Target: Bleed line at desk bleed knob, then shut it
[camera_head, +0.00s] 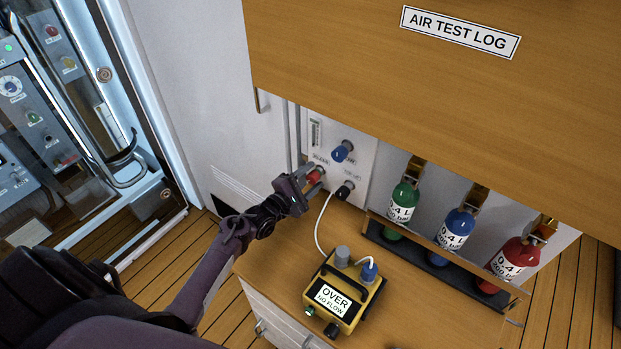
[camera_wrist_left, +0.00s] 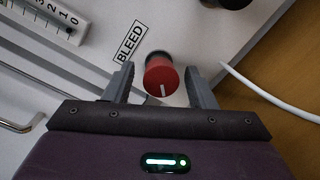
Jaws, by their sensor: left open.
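The bleed knob (camera_head: 315,175) is red with a white pointer line and sits low on the grey desk panel (camera_head: 360,185). In the left wrist view the red knob (camera_wrist_left: 162,76) stands between my left gripper's two fingers, beside the label BLEED (camera_wrist_left: 130,44). My left gripper (camera_head: 311,184) is open, with a gap showing on both sides of the knob. In the head view the gripper partly covers the knob. My right gripper is not in view.
A blue knob (camera_head: 343,151) and a black fitting (camera_head: 345,190) with a white hose are close by. A yellow meter (camera_head: 344,295) reading OVER NO FLOW stands on the desk. Green (camera_head: 402,205), blue (camera_head: 456,235) and red (camera_head: 515,262) bottles stand at right.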

